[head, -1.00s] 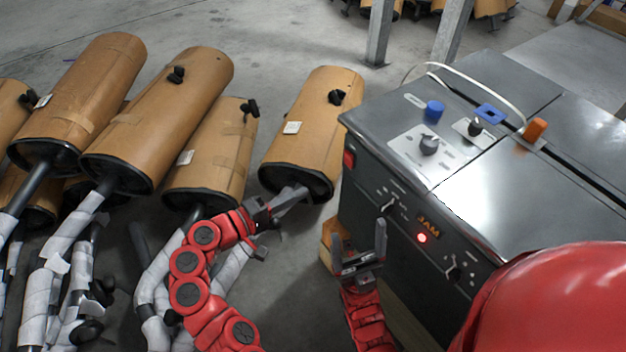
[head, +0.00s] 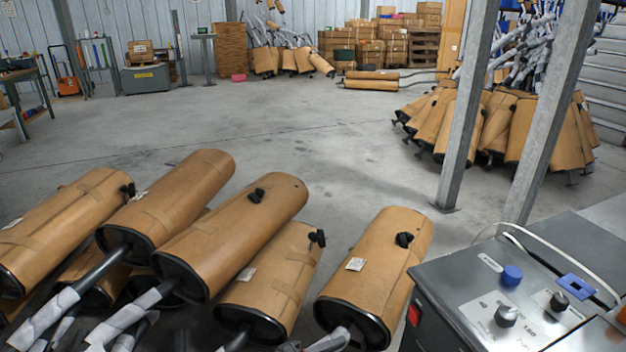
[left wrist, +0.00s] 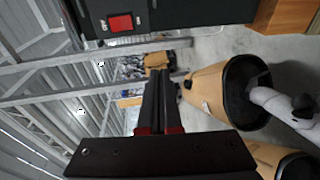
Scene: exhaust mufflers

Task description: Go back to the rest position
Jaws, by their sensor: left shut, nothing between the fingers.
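In the left wrist view the dark fingers of my left gripper (left wrist: 160,100) lie together, shut and empty. A brown-wrapped muffler (left wrist: 208,95) stands close to the right of them in that picture. My right gripper is not in view.
A grey control cabinet (head: 470,290) with knobs stands at lower right; its red switch (left wrist: 121,23) shows in the wrist view. Several wrapped mufflers (head: 235,230) lean at lower left. Steel posts (head: 465,120) rise at right. The middle floor (head: 300,130) is clear.

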